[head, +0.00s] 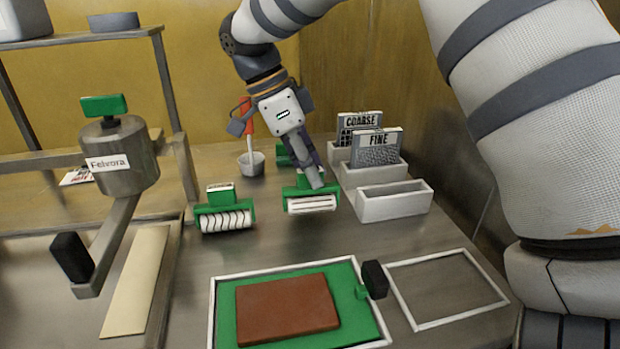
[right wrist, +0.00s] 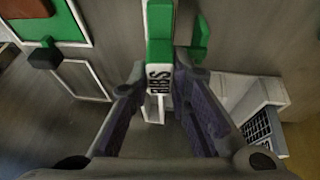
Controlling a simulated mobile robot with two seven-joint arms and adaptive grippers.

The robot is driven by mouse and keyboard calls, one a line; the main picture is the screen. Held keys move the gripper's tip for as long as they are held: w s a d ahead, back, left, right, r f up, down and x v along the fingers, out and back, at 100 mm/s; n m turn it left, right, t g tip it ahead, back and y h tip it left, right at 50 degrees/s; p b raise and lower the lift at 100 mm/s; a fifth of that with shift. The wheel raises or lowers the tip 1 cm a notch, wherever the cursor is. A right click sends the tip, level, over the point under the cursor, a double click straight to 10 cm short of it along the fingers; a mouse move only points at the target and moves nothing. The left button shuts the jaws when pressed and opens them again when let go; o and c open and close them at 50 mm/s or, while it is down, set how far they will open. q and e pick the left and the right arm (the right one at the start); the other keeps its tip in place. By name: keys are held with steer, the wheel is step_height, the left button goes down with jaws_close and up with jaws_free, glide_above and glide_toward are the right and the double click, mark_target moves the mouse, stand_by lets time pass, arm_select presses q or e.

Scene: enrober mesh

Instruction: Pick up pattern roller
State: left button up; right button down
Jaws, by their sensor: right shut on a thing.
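A green pattern roller with straight ridges on a white cylinder (head: 312,204) is under my right gripper (head: 316,182) in the head view. In the right wrist view its green body (right wrist: 160,50) and a label reading RIBS, seen sideways, are between the fingers of my right gripper (right wrist: 163,85). The gripper is shut on this ribbed roller. Whether the roller touches the table cannot be told. A second green roller with a wavy pattern (head: 226,221) stands to its left. A green piece (head: 284,155) shows partly behind my right arm. My left gripper is not in view.
White holders (head: 394,203) with COARSE and FINE mesh panels (head: 377,148) stand at right. A green mat (head: 345,310) with a brown slab (head: 288,308) lies in front, beside an empty white frame (head: 447,290). A grey cup (head: 251,164) with a red-handled tool stands behind.

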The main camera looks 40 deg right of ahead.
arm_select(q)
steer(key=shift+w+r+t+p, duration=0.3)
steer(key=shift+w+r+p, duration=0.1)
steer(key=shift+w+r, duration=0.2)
arm_select(e)
steer(key=s+a+r, duration=0.9)
steer(key=s+r, duration=0.1)
steer(key=r, duration=0.1)
steer(key=shift+a+r, duration=0.35)
